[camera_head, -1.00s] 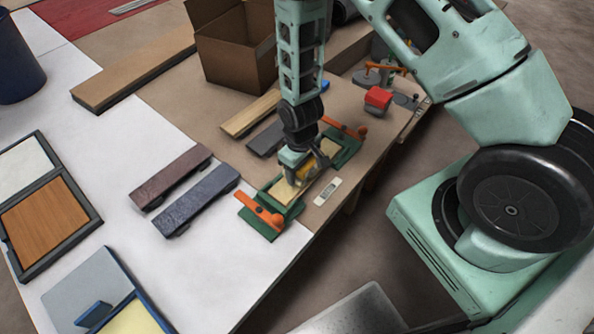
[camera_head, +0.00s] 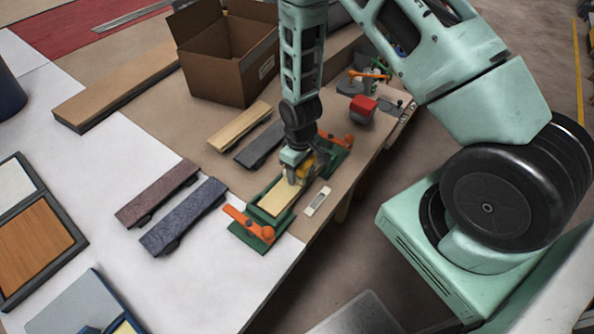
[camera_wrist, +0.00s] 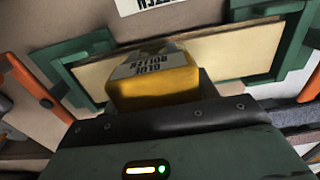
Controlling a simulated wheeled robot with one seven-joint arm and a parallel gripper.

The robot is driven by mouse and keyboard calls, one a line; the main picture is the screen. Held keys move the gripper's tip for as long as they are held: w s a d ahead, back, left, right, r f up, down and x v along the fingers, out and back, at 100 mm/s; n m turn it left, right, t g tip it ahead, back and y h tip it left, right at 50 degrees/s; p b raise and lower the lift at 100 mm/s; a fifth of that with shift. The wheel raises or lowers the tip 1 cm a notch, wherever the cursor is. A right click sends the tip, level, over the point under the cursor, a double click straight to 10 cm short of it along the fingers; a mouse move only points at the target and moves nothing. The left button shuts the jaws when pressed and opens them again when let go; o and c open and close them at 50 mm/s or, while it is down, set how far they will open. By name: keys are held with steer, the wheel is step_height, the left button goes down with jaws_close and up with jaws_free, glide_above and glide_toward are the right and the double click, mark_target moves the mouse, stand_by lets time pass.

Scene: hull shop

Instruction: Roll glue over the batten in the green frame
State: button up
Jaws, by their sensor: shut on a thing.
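The green frame (camera_head: 246,232) lies on the bench with an orange-handled clamp at each end. The pale wooden batten (camera_head: 274,200) lies in it, and also shows in the wrist view (camera_wrist: 235,45). My gripper (camera_head: 300,172) is over the far part of the batten, shut on the yellow glue roller (camera_head: 307,164). In the wrist view the glue roller (camera_wrist: 152,85) has a yellow body and a label with upside-down lettering. Its rolling face is hidden, so I cannot tell whether it touches the batten. The fingertips are mostly hidden.
A small labelled strip (camera_head: 317,201) lies right of the frame, near the bench edge. Left are a dark red block (camera_head: 157,193), a blue-grey block (camera_head: 184,216), a pale strip (camera_head: 239,127) and a grey strip (camera_head: 259,145). A cardboard box (camera_head: 222,70) and red-topped item (camera_head: 362,108) stand beyond.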

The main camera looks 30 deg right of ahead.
steer(key=shift+w+d+f, duration=0.1)
steer(key=shift+w+d, duration=0.25)
steer(key=shift+d, duration=0.65)
steer(key=shift+w+d+r, duration=0.1)
steer(key=shift+w+d, duration=0.2)
steer(key=shift+d, duration=0.7)
steer(key=shift+w+d+f, duration=0.1)
steer(key=shift+w+d, duration=0.25)
steer(key=shift+d, duration=0.65)
steer(key=shift+w+d+r, duration=0.15)
steer(key=shift+w+d, duration=0.25)
steer(key=shift+d, duration=0.25)
steer(key=shift+w+d+r, duration=0.1)
steer(key=shift+w+d, duration=0.25)
steer(key=shift+d, duration=0.3)
steer(key=shift+c, duration=0.2)
steer(key=shift+o, duration=0.2)
steer(key=shift+s+a+r, duration=0.1)
steer(key=shift+a+r, duration=0.1)
steer(key=shift+a, duration=0.7)
steer(key=shift+s+a, duration=0.3)
steer(key=shift+a, duration=0.4)
steer(key=shift+s+a, duration=0.3)
steer(key=shift+a, duration=0.35)
steer(key=shift+s+a, duration=0.3)
steer(key=shift+a, duration=0.4)
steer(key=shift+s+a, duration=0.1)
steer(key=shift+a, duration=0.05)
